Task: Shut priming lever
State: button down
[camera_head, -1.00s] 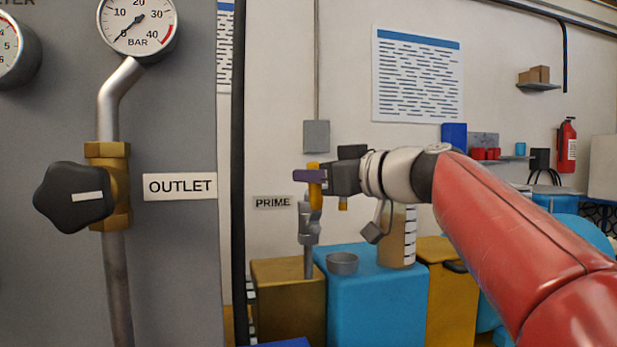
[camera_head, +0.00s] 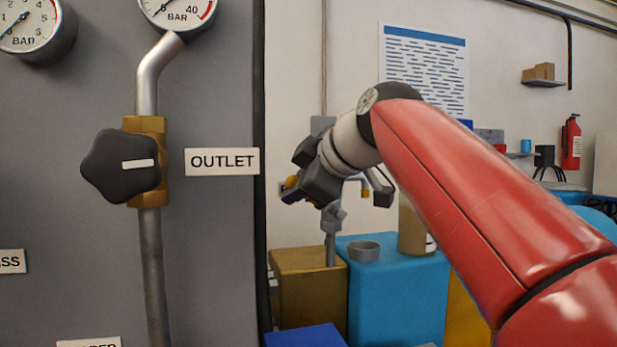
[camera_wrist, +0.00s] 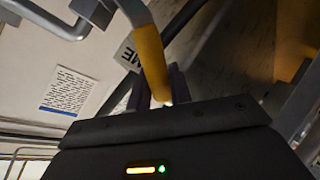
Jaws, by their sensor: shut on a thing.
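The priming lever is a yellow handle (camera_head: 290,183) on a grey valve (camera_head: 333,218) that stands on a thin upright pipe. My gripper (camera_head: 289,190) is shut on the lever, tilted down and to the left, and hides most of it in the head view. In the wrist view the yellow lever (camera_wrist: 150,55) runs down between the purple fingers (camera_wrist: 161,88). The lever now leans over to the left. The PRIME label is mostly hidden behind my gripper in the head view; its last letters (camera_wrist: 128,55) show in the wrist view.
A grey panel with a black OUTLET knob (camera_head: 120,166) and gauges fills the left, its dark edge close to my gripper. Below stand a brown box (camera_head: 308,290) and a blue box (camera_head: 400,300) with a small grey cup (camera_head: 364,251) on top.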

jog(key=shift+s+a+f+n+t+h+b, duration=0.15)
jog(key=shift+a+f+n+h, duration=0.1)
jog(key=shift+f+n+h, duration=0.6)
jog(key=shift+a+f+n+t+h+b, duration=0.1)
jog(key=shift+a+f+n+h, duration=0.25)
jog(key=shift+f+h, duration=0.5)
jog(key=shift+s+a+f+n+t+h+b, duration=0.1)
jog(key=shift+a+f+n+t+h, duration=0.1)
jog(key=shift+f+n+h, duration=0.65)
jog(key=shift+f, duration=0.3)
jog(key=c, duration=1.3)
grip_release()
jog(key=v, duration=0.7)
jog(key=shift+s+d+r, duration=0.25)
